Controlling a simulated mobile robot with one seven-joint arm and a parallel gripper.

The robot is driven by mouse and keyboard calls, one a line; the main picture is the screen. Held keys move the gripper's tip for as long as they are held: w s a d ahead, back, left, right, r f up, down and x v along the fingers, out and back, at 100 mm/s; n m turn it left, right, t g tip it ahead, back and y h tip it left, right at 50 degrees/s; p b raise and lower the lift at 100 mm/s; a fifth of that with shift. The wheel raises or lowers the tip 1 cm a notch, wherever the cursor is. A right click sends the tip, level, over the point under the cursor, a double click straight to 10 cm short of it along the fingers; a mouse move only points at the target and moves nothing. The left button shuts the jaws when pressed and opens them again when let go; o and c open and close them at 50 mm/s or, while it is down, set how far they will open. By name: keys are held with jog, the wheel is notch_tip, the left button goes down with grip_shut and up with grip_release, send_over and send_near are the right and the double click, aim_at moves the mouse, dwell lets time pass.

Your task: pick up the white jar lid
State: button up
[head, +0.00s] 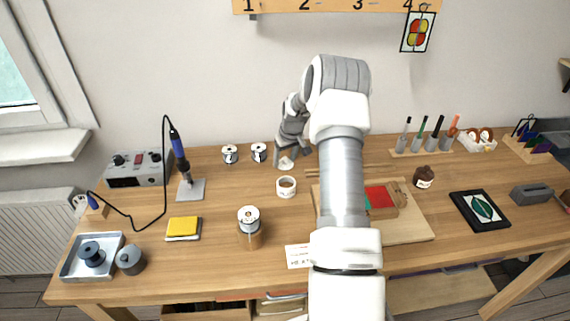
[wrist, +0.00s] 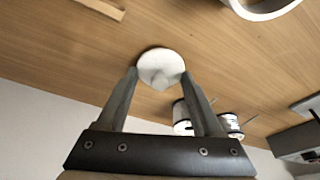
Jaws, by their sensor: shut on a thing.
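The white jar lid (wrist: 160,66) is a round white disc with a knob, seen between my fingertips in the wrist view. It also shows as a small white shape (head: 286,164) at the back middle of the table in the head view. My gripper (wrist: 159,76) is shut on the lid, one finger on each side of it. In the head view my gripper (head: 287,158) points down there. I cannot tell whether the lid touches the table.
An open white round container (head: 286,187) stands just in front of the lid. Two spools (head: 230,154) (head: 259,152) stand to the left. Thin wooden strips (head: 345,166) and a board (head: 415,232) lie to the right. The wall is close behind.

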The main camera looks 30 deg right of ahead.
jog(key=shift+r, duration=0.1)
jog(key=shift+r, duration=0.6)
notch_tip(320, 180, up, 3)
jog(key=s+d+r, duration=0.6)
jog(key=d, duration=0.3)
jog(key=n+y+p, duration=0.2)
jog(key=n, duration=0.4)
send_near(285, 158)
jog(key=s+a, duration=0.8)
jog(key=shift+w+d+f+b, duration=0.1)
jog(key=shift+f+b, duration=0.4)
jog(key=shift+f, duration=0.6)
jog(key=shift+w+d+f+b, duration=0.15)
jog(key=shift+f+b, duration=0.35)
jog(key=shift+f, duration=0.6)
jog(key=shift+s+f+g+b, duration=0.1)
jog(key=shift+f+g+b, duration=0.2)
jog(key=shift+f+b, duration=0.55)
